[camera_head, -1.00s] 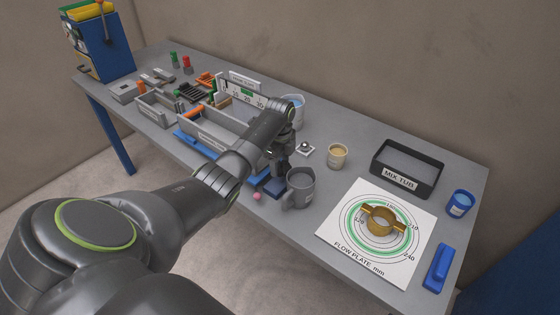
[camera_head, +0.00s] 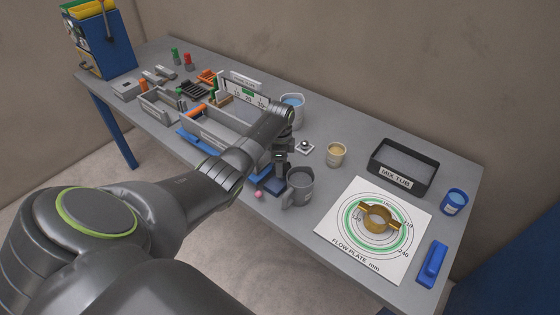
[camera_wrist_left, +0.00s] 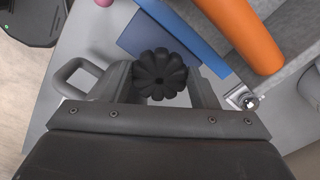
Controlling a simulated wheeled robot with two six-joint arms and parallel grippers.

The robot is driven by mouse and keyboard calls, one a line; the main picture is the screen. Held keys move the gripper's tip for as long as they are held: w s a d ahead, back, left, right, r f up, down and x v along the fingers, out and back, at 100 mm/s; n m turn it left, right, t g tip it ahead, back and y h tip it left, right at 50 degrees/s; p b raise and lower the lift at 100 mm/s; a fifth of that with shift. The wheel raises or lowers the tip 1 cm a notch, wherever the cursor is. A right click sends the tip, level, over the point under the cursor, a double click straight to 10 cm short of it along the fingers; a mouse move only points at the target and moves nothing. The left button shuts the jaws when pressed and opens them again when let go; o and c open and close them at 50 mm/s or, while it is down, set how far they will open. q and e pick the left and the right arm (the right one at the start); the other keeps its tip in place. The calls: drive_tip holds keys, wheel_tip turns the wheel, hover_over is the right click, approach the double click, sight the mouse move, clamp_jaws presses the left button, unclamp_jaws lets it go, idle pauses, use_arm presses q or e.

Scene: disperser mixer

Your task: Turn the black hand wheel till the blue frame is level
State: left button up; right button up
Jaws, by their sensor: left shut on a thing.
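The black hand wheel (camera_wrist_left: 160,73) is a lobed knob, seen end-on in the left wrist view. My left gripper (camera_wrist_left: 162,82) is shut on it, with one finger on each side. In the head view my left gripper (camera_head: 279,166) is at the bench's front edge, and its wrist and fingers hide the wheel. The blue frame (camera_head: 192,141) shows as a low blue strip under the grey trough, and it also shows in the left wrist view (camera_wrist_left: 192,37). I cannot tell whether it is level. My right gripper is not in view.
The grey trough (camera_head: 222,130) with an orange cylinder is to the left. The flow plate sheet (camera_head: 340,238) and mix tub (camera_head: 433,175) are at right.

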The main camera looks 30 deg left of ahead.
use_arm(q)
drive_tip(key=o, duration=1)
drive_tip(key=shift+c, duration=0.2)
drive_tip(key=shift+r, duration=0.15)
wheel_tip(320, 180, up, 17)
idle(0.5)
